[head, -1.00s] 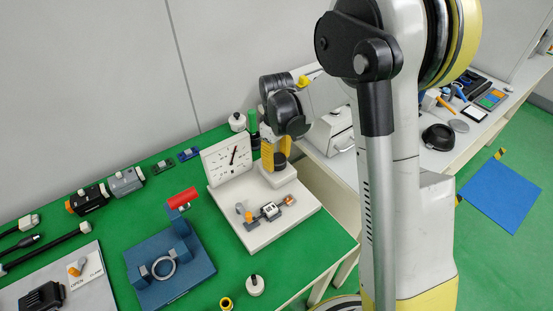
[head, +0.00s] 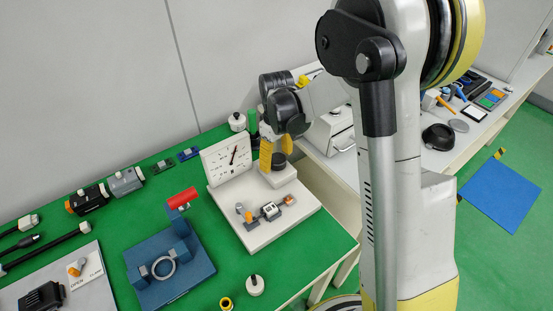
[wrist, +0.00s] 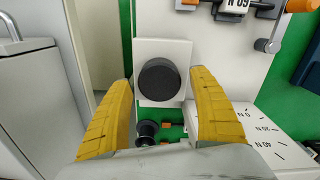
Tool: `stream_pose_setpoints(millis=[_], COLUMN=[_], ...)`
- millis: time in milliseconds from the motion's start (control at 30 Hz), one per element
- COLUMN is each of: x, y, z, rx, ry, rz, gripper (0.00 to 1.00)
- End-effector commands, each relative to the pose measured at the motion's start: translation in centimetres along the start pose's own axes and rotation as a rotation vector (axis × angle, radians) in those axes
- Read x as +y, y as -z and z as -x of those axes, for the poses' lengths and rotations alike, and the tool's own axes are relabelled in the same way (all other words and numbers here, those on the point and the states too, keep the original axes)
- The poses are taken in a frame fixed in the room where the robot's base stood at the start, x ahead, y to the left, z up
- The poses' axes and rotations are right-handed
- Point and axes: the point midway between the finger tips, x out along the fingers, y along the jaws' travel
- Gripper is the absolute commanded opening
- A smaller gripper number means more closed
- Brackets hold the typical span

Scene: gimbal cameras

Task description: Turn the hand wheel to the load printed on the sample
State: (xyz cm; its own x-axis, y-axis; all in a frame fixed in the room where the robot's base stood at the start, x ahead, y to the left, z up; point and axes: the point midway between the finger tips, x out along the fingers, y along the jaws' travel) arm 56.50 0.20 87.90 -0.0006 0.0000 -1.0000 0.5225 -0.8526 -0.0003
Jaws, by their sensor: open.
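The hand wheel is a black round knob (wrist: 159,80) on a white block, at the back right of the white tester base (head: 262,232). My gripper (wrist: 160,88) is open, with one yellow finger on each side of the wheel and visible gaps to both. In the head view my gripper (head: 276,152) is right above the wheel (head: 279,161). The white dial (head: 222,165) stands left of it, its needle pointing up and slightly right. The sample (head: 269,211) lies on the base. Its label (wrist: 236,4) seems to read 60 N upside down, cut by the frame edge.
A blue fixture with a red handle (head: 181,198) stands left of the base. A green bottle (head: 252,122) and a white-and-black knob (head: 237,122) stand behind the wheel. A grey-white box (head: 333,132) is on the right.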

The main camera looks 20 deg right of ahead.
Motion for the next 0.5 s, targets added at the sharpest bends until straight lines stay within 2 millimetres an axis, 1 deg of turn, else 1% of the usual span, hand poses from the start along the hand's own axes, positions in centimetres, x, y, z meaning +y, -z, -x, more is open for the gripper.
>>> stream_pose_setpoints(millis=[167,400,500], x=[0.0,0.0,0.0], y=[-0.1,-0.1,0.0], z=[2.9,8.3,9.9], rx=[0.0,0.0,0.0], ry=[0.0,0.0,0.0], rz=[0.0,0.0,0.0], gripper=[0.71,0.71,0.71])
